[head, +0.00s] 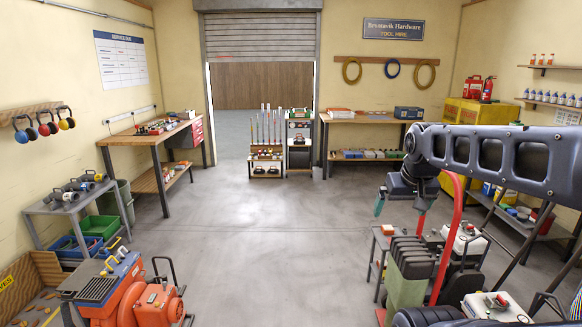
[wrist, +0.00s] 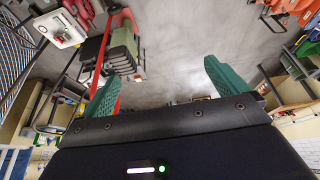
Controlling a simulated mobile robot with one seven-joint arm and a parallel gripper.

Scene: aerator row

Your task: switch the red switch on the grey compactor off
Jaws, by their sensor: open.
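My gripper (head: 400,206) hangs in the air above the machines at the right in the head view. Its two teal fingers are apart with nothing between them, as the wrist view (wrist: 160,72) also shows. A pale grey machine housing (head: 482,310) with a small red part on top, perhaps the red switch (head: 500,300), stands at the lower right. A second pale housing (head: 462,242) with a red part stands behind it. In the wrist view, a pale housing (wrist: 58,30) with a small red part lies at upper left, apart from the fingers. I cannot tell which is the compactor.
A green machine with dark ribs (head: 410,262) and a tall red handle (head: 446,235) stands below my gripper. Orange machines (head: 130,300) stand at lower left. A low shelf (head: 540,230) lines the right wall. The middle floor (head: 270,240) is clear.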

